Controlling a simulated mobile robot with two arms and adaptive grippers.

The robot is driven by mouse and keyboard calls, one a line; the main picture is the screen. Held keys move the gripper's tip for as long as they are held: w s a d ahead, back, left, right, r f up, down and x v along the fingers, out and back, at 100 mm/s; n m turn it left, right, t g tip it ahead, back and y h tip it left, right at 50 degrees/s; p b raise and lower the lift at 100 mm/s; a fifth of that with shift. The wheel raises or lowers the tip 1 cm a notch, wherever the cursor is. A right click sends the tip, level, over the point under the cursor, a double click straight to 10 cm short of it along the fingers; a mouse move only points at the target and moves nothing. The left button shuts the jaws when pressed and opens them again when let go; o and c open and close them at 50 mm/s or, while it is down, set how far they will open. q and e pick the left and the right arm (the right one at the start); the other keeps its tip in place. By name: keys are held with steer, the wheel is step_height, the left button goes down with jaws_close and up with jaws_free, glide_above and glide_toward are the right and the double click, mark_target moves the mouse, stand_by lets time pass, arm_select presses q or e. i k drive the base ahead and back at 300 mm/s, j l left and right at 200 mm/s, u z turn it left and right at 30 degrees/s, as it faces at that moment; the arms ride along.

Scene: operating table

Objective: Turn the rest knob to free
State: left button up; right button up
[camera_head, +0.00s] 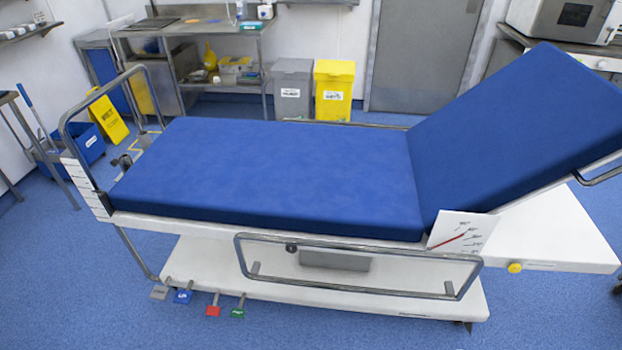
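The operating table (270,170) has a flat blue pad and a raised blue backrest (525,130) on the right. A small yellow knob (515,267) sits on the near edge of the white frame below the backrest; it appears to be the rest knob. Its setting cannot be read, and the label beside it is too small to read. A white angle card (462,232) with a red pointer stands at the backrest hinge, left of and above the knob. Neither of my grippers is in view.
A metal side rail (360,250) runs along the near side, left of the knob. Grey, blue, red (213,310) and green pedals stick out below the base. Blue floor in front is clear. Grey and yellow bins (334,90) stand behind the table.

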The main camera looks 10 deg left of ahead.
mark_target(514, 267)
steer(key=z, duration=1.25)
steer(key=i+l, duration=0.1)
steer(key=l, duration=0.2)
steer(key=i+l, duration=0.1)
steer(key=l, duration=0.5)
steer(key=i+u, duration=0.05)
